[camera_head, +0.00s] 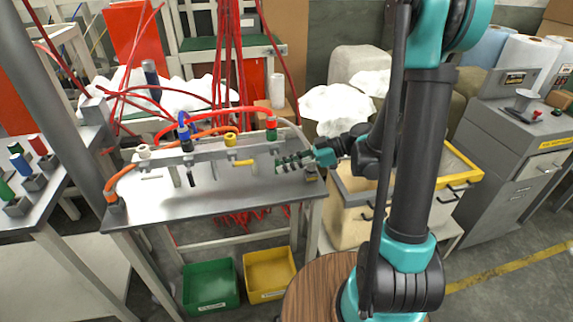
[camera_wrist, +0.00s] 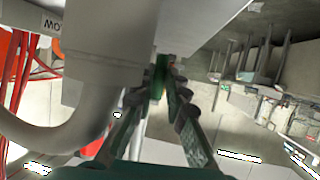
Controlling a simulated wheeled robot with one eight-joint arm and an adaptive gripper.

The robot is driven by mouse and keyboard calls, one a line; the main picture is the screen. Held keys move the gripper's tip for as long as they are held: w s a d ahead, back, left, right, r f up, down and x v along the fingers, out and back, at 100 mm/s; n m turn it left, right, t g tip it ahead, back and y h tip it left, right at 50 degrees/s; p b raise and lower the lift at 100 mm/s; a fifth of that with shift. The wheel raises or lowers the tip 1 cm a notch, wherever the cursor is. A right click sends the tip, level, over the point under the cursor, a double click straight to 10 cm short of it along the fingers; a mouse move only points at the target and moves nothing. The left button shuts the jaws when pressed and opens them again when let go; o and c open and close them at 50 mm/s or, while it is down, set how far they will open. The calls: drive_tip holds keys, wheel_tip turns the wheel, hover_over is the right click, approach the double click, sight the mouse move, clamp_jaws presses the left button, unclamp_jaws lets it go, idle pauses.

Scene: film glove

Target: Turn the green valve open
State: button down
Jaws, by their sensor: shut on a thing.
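The green valve (camera_head: 271,135) sits at the right end of the metal rail, with a red part on top. My gripper (camera_head: 284,162) reaches in from the right, just below and beside it. In the wrist view, my gripper (camera_wrist: 161,84) has its fingers closed around a narrow green piece (camera_wrist: 158,67), which looks like the valve's handle. The fingers hide much of that handle, so its exact angle cannot be told.
The rail (camera_head: 205,153) also carries white (camera_head: 144,152), blue (camera_head: 185,138) and yellow (camera_head: 231,140) valves with hoses. Below is a metal bench (camera_head: 215,200). Green (camera_head: 210,287) and yellow (camera_head: 269,274) bins are under it. A yellow-edged cabinet (camera_head: 350,215) stands right.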

idle(0.4)
drive_tip(key=c, duration=1.5)
unclamp_jaws()
drive_tip(key=shift+c, duration=0.2)
drive_tip(key=s+v, duration=0.1)
drive_tip(key=v, duration=1)
drive_tip(key=shift+w+d, duration=0.4)
drive_tip(key=shift+w, duration=0.1)
drive_tip(key=shift+r, duration=0.1)
